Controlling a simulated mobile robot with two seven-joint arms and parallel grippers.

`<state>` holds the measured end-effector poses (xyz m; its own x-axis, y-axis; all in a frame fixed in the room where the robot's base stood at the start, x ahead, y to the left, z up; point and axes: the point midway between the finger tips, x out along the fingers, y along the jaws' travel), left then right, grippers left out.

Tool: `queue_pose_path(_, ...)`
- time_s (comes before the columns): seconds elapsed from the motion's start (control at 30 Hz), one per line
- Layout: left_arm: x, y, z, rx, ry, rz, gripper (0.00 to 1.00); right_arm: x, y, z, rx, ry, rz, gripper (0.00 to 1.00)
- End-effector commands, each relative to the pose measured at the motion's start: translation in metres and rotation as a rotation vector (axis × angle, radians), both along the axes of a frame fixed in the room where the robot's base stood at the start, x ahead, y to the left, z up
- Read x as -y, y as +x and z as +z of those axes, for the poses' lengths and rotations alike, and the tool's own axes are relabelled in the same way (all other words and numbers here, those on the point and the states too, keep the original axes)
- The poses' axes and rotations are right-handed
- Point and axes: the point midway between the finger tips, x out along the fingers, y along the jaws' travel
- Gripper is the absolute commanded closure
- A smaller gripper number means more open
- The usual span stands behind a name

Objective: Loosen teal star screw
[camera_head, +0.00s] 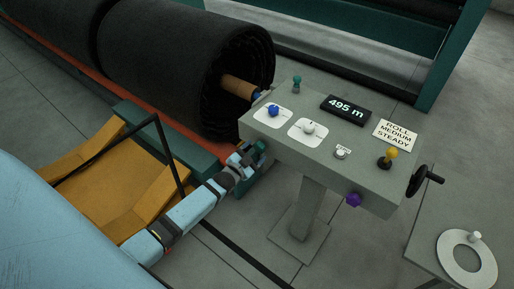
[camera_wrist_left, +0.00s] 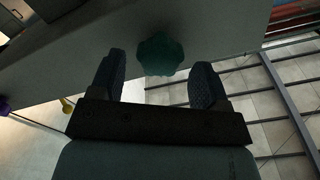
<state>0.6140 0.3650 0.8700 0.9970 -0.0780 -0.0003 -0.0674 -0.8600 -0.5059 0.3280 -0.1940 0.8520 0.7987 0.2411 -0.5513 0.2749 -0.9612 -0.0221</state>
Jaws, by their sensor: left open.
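The teal star screw (camera_wrist_left: 160,55) is a lobed knob on the console's grey face in the left wrist view. In the head view a teal bit of it (camera_head: 261,147) shows at the console's near left side, partly hidden by my gripper. My left gripper (camera_head: 250,153) is open there. In the left wrist view its two dark fingers (camera_wrist_left: 160,65) stand on either side of the screw, with a gap to each side. Whether the fingertips reach past the screw's depth is hard to tell. My right gripper is not in view.
The grey console (camera_head: 330,170) carries blue, white and yellow controls, a teal-topped knob (camera_head: 297,83) and a display reading 495 m (camera_head: 346,108). A purple star knob (camera_head: 353,200) is on its front, a black crank (camera_head: 420,181) at right. A yellow cradle (camera_head: 105,175) lies near my left arm.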

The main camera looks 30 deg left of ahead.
Motion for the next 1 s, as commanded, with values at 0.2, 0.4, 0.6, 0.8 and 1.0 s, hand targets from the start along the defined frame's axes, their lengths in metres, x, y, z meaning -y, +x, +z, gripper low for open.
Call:
queue_pose_path(0.2, 0.0, 0.002, 0.0, 0.001, -0.003, -0.001, 0.3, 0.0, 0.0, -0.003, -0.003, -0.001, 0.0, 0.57)
queue_pose_path(0.4, 0.001, 0.011, -0.001, 0.001, -0.005, -0.001, 0.3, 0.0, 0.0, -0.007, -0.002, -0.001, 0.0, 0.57)
queue_pose_path(0.6, 0.002, 0.023, -0.001, 0.0, -0.006, -0.001, 0.3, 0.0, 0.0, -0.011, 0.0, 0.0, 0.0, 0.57)
queue_pose_path(0.8, 0.002, 0.025, 0.0, -0.001, -0.007, 0.0, 0.3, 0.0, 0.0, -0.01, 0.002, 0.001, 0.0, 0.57)
queue_pose_path(1.0, 0.002, 0.025, 0.0, -0.001, -0.007, 0.0, 0.56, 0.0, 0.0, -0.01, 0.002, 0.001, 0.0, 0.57)
